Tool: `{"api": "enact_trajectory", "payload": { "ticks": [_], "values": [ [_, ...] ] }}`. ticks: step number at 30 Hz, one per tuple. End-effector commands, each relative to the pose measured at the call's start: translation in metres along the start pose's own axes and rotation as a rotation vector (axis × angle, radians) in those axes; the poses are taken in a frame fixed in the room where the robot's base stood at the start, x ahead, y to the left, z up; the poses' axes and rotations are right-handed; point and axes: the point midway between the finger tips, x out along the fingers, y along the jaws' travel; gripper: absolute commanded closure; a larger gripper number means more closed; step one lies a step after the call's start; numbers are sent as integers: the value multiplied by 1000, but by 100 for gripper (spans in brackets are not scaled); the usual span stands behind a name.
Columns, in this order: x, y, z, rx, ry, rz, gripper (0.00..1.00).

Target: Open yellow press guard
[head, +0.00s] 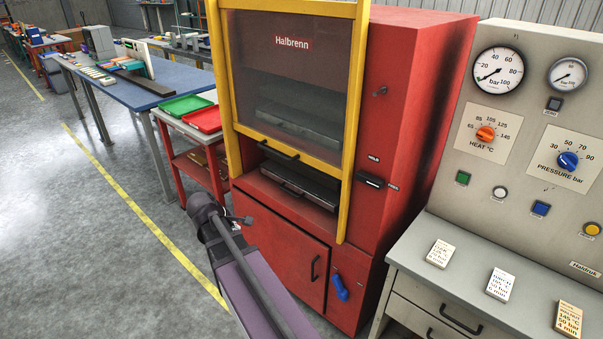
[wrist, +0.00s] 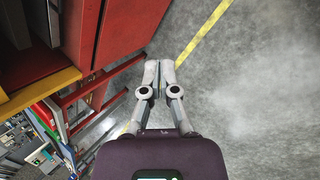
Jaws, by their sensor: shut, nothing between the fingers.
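The yellow press guard (head: 350,100) is a yellow frame with a dark see-through panel on the front of the red press (head: 420,60). A black bar handle (head: 278,150) is on its lower cross bar. Below that bar a gap shows a grey plate with another dark handle (head: 295,188). My gripper (head: 247,220) is low in front of the press, below and left of the guard handle, and apart from it. In the wrist view my gripper (wrist: 159,68) has its fingers together and empty over the floor. A yellow bar (wrist: 40,93) shows at left there.
A control panel (head: 520,120) with gauges and knobs stands at right above a grey counter (head: 480,275) with several cards. A small table with green (head: 185,107) and red (head: 205,119) trays is left of the press. The floor (head: 100,220) at left is clear.

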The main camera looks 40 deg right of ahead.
Motion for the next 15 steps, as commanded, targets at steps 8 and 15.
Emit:
{"api": "enact_trajectory", "payload": {
  "ticks": [8,15],
  "values": [
    [58,102,33,-419,-226,217,100],
    [89,175,69,-777,-475,299,100]
  ]
}}
